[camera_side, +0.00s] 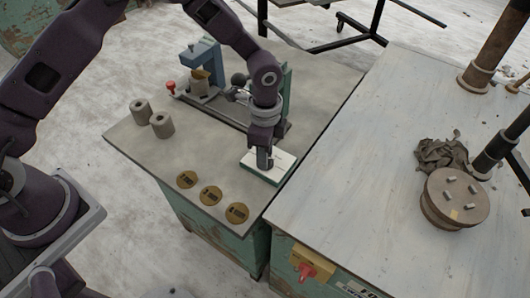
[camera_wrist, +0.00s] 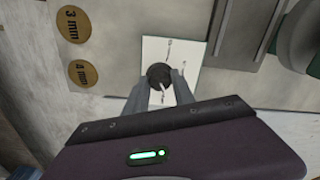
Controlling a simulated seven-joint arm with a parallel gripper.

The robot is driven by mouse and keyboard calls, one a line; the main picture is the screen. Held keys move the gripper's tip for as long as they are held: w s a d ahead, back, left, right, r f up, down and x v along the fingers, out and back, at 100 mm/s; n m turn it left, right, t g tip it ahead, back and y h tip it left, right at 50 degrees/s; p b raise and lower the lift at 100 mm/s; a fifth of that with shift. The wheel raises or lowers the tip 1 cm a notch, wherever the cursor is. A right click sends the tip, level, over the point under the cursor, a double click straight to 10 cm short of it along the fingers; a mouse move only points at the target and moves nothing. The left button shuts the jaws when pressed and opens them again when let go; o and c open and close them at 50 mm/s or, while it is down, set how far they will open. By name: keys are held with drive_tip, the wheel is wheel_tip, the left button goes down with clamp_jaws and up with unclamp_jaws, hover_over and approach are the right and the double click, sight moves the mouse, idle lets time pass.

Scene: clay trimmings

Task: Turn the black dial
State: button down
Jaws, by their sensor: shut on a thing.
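The black dial (camera_wrist: 158,74) sits on a white plate (camera_wrist: 152,48) with small dark marks around it. In the side view the white plate (camera_side: 277,175) is the top of a low box near the front right of the grey table, and the dial there is hidden behind my fingers. My gripper (camera_wrist: 161,83) is shut on the dial, with one finger on each side of it. A pale pointer line shows on the dial's lower part. In the side view my gripper (camera_side: 264,162) points straight down onto the box.
Three brass discs (camera_side: 210,195) lie along the table's front edge; the wrist view shows one marked 3 mm (camera_wrist: 74,24). Two grey cylinders (camera_side: 161,125) stand at the left. A blue fixture (camera_side: 201,62) stands behind. A larger table (camera_side: 372,160) is at the right, with a round turntable (camera_side: 454,198).

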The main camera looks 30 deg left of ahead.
drive_tip(key=shift+r, duration=0.1)
drive_tip(key=c, duration=1.1)
unclamp_jaws()
drive_tip(key=shift+o, duration=0.2)
